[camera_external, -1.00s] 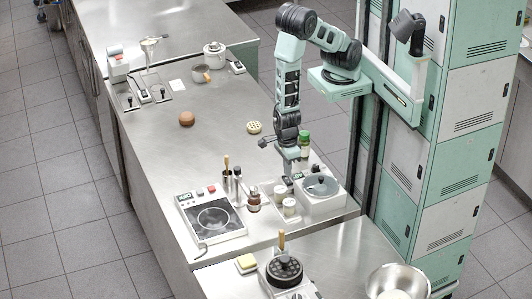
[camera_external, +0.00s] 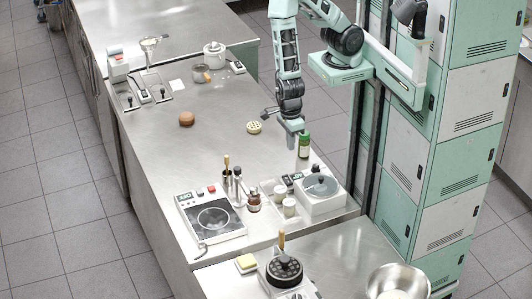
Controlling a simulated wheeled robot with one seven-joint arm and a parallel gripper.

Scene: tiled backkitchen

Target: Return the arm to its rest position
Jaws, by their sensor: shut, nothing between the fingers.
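My arm comes from its mount on the right and hangs down over the right side of the steel counter (camera_external: 170,130). My gripper (camera_external: 292,143) points down at the lower end of the arm, with its jaws shut and nothing seen in them.
A waffle-like round (camera_external: 254,127) and a brown ball (camera_external: 186,119) lie on the counter. A scale with a lidded pan (camera_external: 320,186), white jars (camera_external: 289,207) and an induction hob (camera_external: 212,217) stand in front. The counter's middle is largely clear.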

